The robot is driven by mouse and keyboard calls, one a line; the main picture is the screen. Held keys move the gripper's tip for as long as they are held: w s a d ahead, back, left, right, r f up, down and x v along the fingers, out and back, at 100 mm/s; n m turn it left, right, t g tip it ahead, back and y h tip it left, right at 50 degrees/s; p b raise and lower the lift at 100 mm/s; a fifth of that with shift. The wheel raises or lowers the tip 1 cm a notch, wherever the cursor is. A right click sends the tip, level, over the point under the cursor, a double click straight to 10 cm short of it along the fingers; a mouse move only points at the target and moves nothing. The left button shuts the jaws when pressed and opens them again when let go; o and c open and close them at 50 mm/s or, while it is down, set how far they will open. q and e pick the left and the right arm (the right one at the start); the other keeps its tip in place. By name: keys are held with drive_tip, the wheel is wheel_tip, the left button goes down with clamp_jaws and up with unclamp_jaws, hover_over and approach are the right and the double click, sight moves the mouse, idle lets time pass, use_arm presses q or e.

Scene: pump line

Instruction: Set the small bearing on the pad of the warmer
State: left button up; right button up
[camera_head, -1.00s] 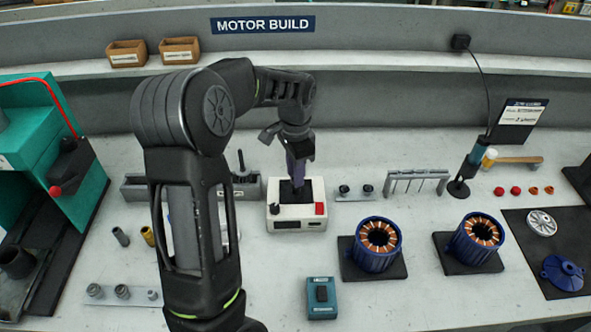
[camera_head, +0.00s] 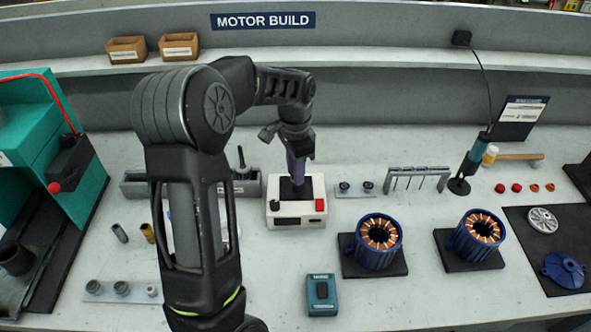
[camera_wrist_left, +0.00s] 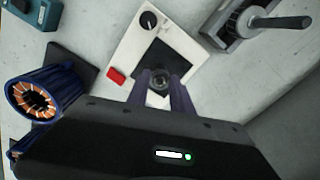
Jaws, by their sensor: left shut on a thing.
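The warmer (camera_head: 283,211) is a white box with a black pad (camera_head: 285,190) on top, a red button and a black knob. It also shows in the left wrist view (camera_wrist_left: 128,60). My left gripper (camera_head: 297,180) points down over the pad. In the left wrist view its purple fingers are shut on the small bearing (camera_wrist_left: 160,84), a small dark metal ring. The bearing is over the black pad; I cannot tell whether it touches. In the head view the fingers hide the bearing. My right gripper is not in view.
Two blue stators (camera_head: 378,241) sit on black mats. A teal box (camera_head: 321,295) is in front.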

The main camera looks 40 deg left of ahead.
use_arm(q)
drive_tip(key=shift+f+b, duration=0.55)
drive_tip(key=shift+f, duration=0.3)
idle(0.8)
drive_tip(key=o, duration=1.1)
drive_tip(key=shift+c, duration=0.2)
drive_tip(key=shift+o, duration=0.6)
drive_tip(key=shift+o, duration=0.6)
drive_tip(key=shift+r+p, duration=2.25)
drive_tip(key=shift+r, duration=0.85)
